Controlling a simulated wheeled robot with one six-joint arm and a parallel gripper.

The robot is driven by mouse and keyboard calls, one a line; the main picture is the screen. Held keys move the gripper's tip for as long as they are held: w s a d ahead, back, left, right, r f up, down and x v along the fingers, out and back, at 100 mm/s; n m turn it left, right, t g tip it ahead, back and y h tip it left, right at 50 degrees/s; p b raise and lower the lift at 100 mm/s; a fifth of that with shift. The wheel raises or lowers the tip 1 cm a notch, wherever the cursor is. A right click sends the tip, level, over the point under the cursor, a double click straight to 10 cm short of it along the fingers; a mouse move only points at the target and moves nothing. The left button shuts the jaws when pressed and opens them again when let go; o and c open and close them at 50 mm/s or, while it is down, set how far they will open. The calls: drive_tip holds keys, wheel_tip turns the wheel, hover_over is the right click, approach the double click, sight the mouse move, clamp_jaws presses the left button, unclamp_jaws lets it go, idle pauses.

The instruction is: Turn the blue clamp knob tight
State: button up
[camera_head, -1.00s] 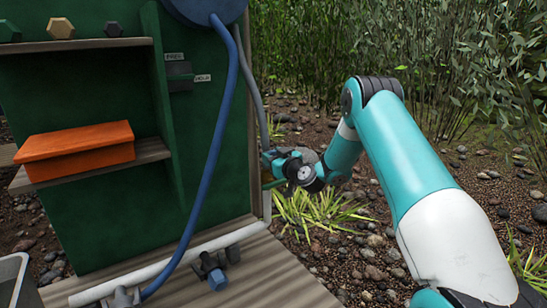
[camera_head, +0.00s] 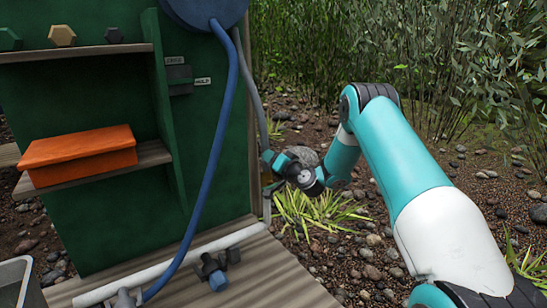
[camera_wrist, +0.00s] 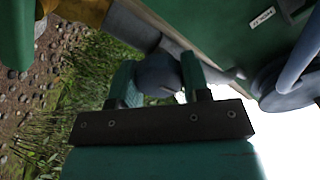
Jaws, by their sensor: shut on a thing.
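A dark blue rounded knob (camera_wrist: 158,75) sits between the two fingers of my gripper (camera_wrist: 158,82) in the wrist view. The fingers are shut on it, one at each side. A grey pipe runs behind the knob in that view. In the head view my gripper (camera_head: 267,160) is at the right edge of the green panel (camera_head: 95,225), beside the grey pipe, and the knob is hidden there or too small to make out. Another blue knob (camera_head: 218,281) shows on a dark clamp (camera_head: 210,265) on the low white pipe, apart from my gripper.
A blue hose (camera_head: 213,150) hangs down the panel to the white pipe (camera_head: 170,262). An orange box (camera_head: 80,150) sits on the lower wooden shelf. Several hex knobs stand on the upper shelf. Grass, stones and reeds lie to the right.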

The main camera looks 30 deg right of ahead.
drive_tip(key=m+p, duration=0.2)
drive_tip(key=m, duration=0.2)
drive_tip(key=shift+m, duration=0.4)
drive_tip(key=m+p, duration=0.3)
drive_tip(key=m, duration=0.2)
drive_tip(key=m+p, duration=0.2)
drive_tip(key=m, duration=0.2)
drive_tip(key=shift+f+m+p, duration=0.1)
drive_tip(key=shift+m+p, duration=0.3)
drive_tip(key=m+p, duration=0.1)
drive_tip(key=m, duration=0.3)
drive_tip(key=shift+f, duration=0.1)
drive_tip(key=shift+m+p, duration=0.3)
drive_tip(key=o, duration=0.9)
drive_tip(key=shift+o, duration=0.2)
